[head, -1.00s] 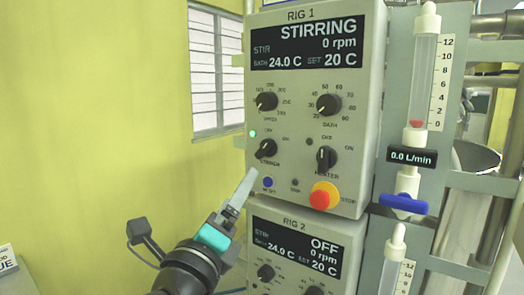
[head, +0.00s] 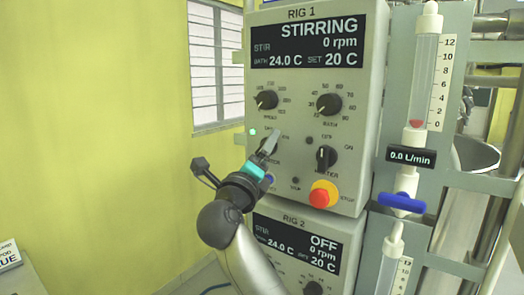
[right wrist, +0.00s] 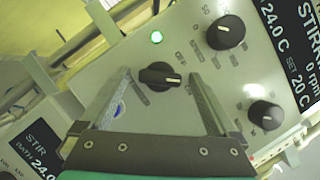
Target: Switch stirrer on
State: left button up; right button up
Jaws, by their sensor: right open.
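The stirrer knob (right wrist: 160,76) is black with a pale pointer mark, on the grey RIG 1 panel (head: 340,200). In the right wrist view it sits between the two fingers of my right gripper (right wrist: 161,84), which is open with a gap on both sides. In the head view the right gripper (head: 268,146) is in front of this knob and hides it. The green lamp (right wrist: 157,37) beside the knob is lit, also in the head view (head: 252,132). The RIG 1 display (head: 306,42) reads STIRRING, 0 rpm. My left gripper is not in view.
The speed knob (head: 267,99) and bath knob (head: 328,104) are just above. The heater knob (head: 326,157) and red stop button (head: 323,194) on yellow are to the right. The RIG 2 display (head: 296,248) is below. The flow meter tube (head: 424,75) stands right of the panel.

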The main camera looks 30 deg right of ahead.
jog(key=shift+c, duration=0.2)
jog(key=c, duration=1.3)
jog(key=m+b, duration=0.1)
jog(key=m+h+b, duration=0.1)
jog(key=m+g+b, duration=0.1)
jog(key=b, duration=0.1)
jog(key=shift+w+a+f+m+h, duration=0.1)
jog(key=shift+w+f+m+h, duration=0.05)
jog(key=shift+f+m+h, duration=0.2)
jog(key=shift+r+m+h+b, duration=0.25)
jog(key=shift+m+h+b, duration=0.2)
jog(key=shift+m+b, duration=0.45)
jog(key=shift+c, duration=0.2)
jog(key=o, duration=1.4)
